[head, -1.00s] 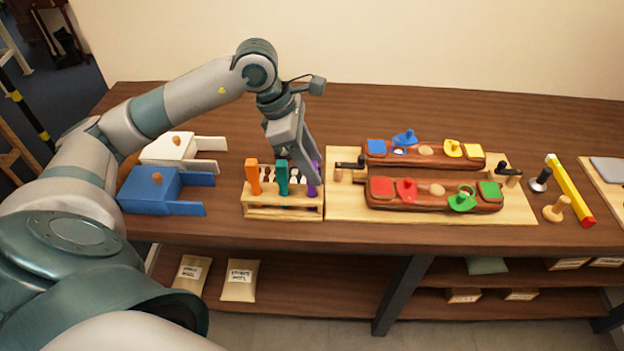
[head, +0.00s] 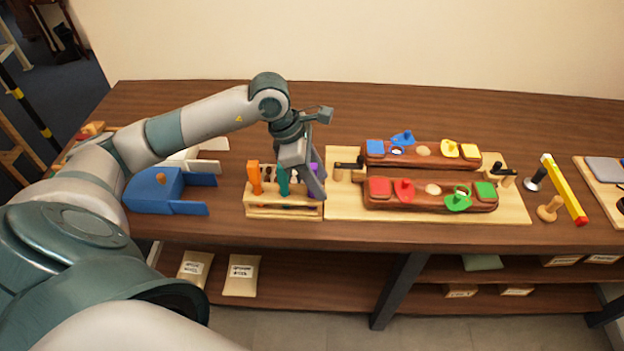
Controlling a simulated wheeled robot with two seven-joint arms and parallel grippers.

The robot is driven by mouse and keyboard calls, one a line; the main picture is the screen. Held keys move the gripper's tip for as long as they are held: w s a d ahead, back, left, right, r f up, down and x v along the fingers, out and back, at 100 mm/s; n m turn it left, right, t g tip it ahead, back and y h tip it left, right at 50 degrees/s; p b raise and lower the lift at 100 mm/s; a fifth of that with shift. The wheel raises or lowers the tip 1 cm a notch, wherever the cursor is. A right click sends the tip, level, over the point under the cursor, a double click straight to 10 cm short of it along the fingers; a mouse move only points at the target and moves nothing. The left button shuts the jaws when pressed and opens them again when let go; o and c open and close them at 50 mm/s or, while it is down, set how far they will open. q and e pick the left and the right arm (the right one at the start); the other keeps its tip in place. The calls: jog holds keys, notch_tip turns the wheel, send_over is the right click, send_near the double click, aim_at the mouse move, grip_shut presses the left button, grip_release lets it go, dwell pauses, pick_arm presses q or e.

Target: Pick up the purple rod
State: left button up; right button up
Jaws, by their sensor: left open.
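The purple rod (head: 315,168) stands in the right end of a small wooden rack (head: 284,212), beside a teal rod (head: 284,181) and an orange rod (head: 254,177). My left gripper (head: 316,190) is open and points down at the rack's right end, over the purple rod. Its fingers hide much of the rod, so I cannot tell whether they touch it. My right gripper is not in view.
Right of the rack lies a pale board (head: 343,207) with two brown blocks holding coloured pieces. A blue box (head: 153,191) stands to the left. The front table strip is clear.

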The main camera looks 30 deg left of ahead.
pick_arm(q)
jog(key=shift+c, duration=0.6)
grip_shut()
jog(key=shift+r+b, duration=0.3)
jog(key=shift+r, duration=0.1)
notch_tip(320, 180, up, 9)
jog(key=b, duration=0.2)
jog(key=shift+b, duration=0.3)
